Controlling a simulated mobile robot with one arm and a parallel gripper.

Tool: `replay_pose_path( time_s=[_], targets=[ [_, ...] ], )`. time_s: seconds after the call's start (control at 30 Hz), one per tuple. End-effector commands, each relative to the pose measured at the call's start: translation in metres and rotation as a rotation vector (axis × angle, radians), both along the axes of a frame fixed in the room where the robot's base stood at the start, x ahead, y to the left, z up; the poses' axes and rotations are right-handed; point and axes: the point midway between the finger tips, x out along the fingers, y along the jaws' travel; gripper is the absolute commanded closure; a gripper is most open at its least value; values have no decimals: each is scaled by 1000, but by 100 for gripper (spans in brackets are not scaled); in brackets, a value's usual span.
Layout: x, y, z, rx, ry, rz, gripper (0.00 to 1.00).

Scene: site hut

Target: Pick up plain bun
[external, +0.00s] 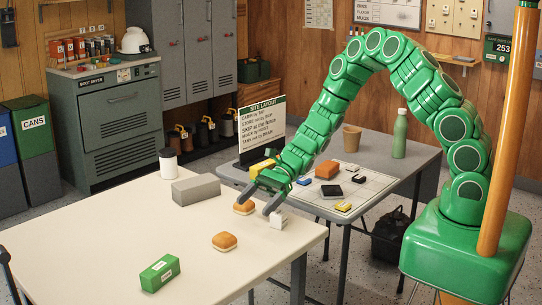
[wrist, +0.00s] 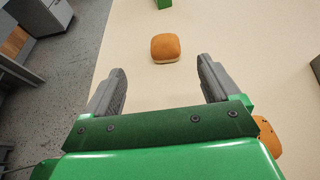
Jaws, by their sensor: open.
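Two tan buns lie on the cream table (external: 100,235). One bun (external: 224,241) is near the table's middle; in the wrist view it (wrist: 165,48) is ahead of the fingers, between their lines and apart from them. The other bun (external: 244,208) is by my fingers in the external view; in the wrist view it (wrist: 267,135) shows at the right, partly hidden by my gripper body.
A grey box (external: 196,189), a lidded cup (external: 168,165) and a green box (external: 160,273) also stand on this table. A grey table (external: 400,171) with small items stands behind.

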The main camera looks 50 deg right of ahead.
Motion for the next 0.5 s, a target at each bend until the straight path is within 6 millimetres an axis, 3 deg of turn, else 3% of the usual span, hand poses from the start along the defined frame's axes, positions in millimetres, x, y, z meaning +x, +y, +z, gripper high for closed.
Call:
replay_pose_path(
  time_s=[0.23,0.5],
  targets=[
    [5,0,-18,-3,37,-39,11],
    [6,26,-28,-4,35,-37,11]
  ],
)
